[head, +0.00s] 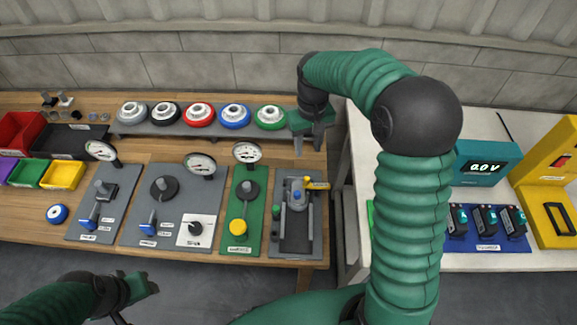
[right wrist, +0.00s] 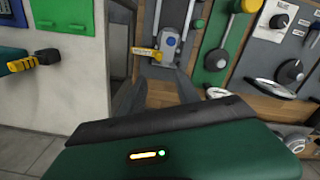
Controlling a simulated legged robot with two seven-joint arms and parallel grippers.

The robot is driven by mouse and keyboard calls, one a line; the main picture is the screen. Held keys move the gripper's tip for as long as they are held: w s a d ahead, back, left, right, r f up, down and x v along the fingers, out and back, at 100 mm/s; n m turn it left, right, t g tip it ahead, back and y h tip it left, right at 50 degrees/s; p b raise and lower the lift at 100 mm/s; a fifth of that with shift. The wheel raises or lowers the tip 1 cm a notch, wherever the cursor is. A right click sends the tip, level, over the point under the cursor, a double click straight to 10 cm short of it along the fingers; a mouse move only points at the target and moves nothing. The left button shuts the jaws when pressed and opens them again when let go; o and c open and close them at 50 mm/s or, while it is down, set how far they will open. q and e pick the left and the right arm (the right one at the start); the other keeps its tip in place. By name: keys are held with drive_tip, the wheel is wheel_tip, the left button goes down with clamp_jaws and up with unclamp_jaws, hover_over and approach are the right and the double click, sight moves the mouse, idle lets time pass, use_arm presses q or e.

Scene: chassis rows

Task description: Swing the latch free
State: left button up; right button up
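A yellow latch lever (head: 316,184) sits at the top right of a grey panel (head: 277,240) on the wooden bench, beside a blue-topped part (head: 296,196) on a dark slide. In the right wrist view the yellow lever (right wrist: 146,53) points left from the blue part (right wrist: 170,40). My right gripper (head: 309,145) hangs above the bench's back right, behind the panel and apart from the lever. Its two fingers are spread with nothing between them, also in the right wrist view (right wrist: 158,92). My left gripper (head: 146,284) is low at the left, in front of the bench; its finger gap is unclear.
A green panel with a yellow knob (head: 238,227) stands left of the latch panel. A rack of coloured round parts (head: 235,116) runs along the back. A gap separates the bench from the white table (head: 480,210) at right, which holds a teal meter (head: 486,165).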

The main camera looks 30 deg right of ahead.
sight(308, 179)
drive_tip(key=f, duration=1.4)
drive_tip(key=shift+s+a+f+p, duration=0.1)
drive_tip(key=shift+a+f+p, duration=0.15)
drive_tip(key=shift+p, duration=0.1)
drive_tip(key=shift+s+f, duration=0.2)
drive_tip(key=shift+f, duration=0.1)
drive_tip(key=shift+s+d+f, duration=0.15)
drive_tip(key=shift+f, duration=0.05)
drive_tip(key=shift+o, duration=0.3)
drive_tip(key=shift+d+f, duration=0.25)
drive_tip(key=shift+d, duration=0.1)
drive_tip(key=shift+a, duration=0.25)
drive_tip(key=c, duration=0.7)
clamp_jaws()
use_arm(q)
drive_tip(key=shift+s+d+r, duration=0.45)
drive_tip(key=shift+s+r, duration=0.05)
drive_tip(key=shift+s, duration=0.2)
use_arm(e)
drive_tip(key=shift+d, duration=0.2)
